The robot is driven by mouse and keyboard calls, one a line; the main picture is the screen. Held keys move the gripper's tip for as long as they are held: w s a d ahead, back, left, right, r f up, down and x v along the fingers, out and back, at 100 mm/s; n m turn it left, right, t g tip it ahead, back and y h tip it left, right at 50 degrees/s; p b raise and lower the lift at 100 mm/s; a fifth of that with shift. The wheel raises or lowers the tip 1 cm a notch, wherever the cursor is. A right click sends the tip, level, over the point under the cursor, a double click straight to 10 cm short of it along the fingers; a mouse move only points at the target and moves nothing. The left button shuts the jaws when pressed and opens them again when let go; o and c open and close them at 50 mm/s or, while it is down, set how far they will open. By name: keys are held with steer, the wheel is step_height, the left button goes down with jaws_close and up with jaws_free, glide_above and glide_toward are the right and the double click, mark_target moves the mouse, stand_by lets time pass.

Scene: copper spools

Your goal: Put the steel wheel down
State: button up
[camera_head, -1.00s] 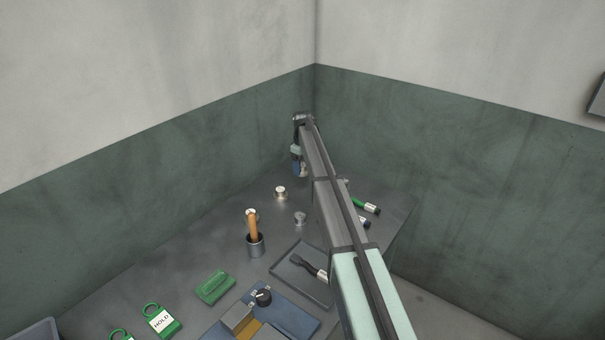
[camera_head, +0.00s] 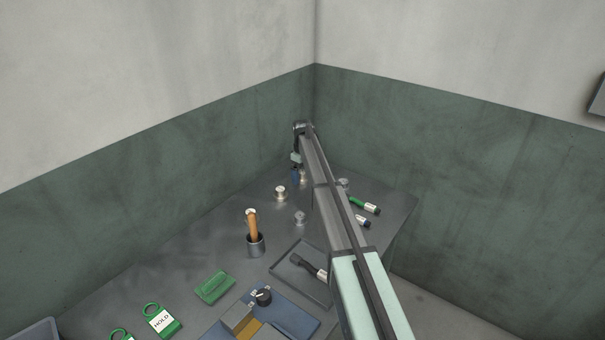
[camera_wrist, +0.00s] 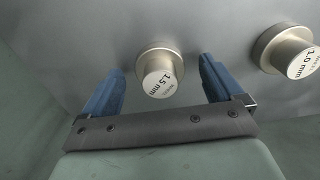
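My gripper (camera_wrist: 160,72) is open, with its two blue fingers spread apart. A pale metal spool (camera_wrist: 159,68) with a flanged base and a cap marked 1.5 mm lies between and just beyond the fingertips, and neither finger visibly touches it. In the head view my gripper (camera_head: 295,178) points down near the far corner of the table, with a small metal spool (camera_head: 303,178) close at its right. No wheel is held. I cannot tell a separate steel wheel from the pale metal spools.
A spool marked 1.0 mm (camera_wrist: 289,52) is at the right. Other metal spools (camera_head: 280,192) (camera_head: 300,218) stand on the grey table (camera_head: 200,250). Walls close the far corner.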

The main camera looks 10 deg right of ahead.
mark_target(303, 172)
steer(key=shift+r, duration=0.1)
step_height(303, 172, up, 12)
stand_by(0.7)
steer(key=shift+o, duration=0.5)
stand_by(0.8)
steer(key=shift+d+r, duration=0.1)
steer(key=shift+d, duration=0.1)
steer(key=s+d+r, duration=0.2)
steer(key=s+r, duration=0.1)
steer(key=s, duration=0.4)
steer(key=s+d+r, duration=0.3)
steer(key=s+r, duration=0.1)
steer(key=s, duration=0.3)
steer(key=f, duration=1)
steer(key=shift+w+a, duration=0.1)
steer(key=shift+w, duration=0.15)
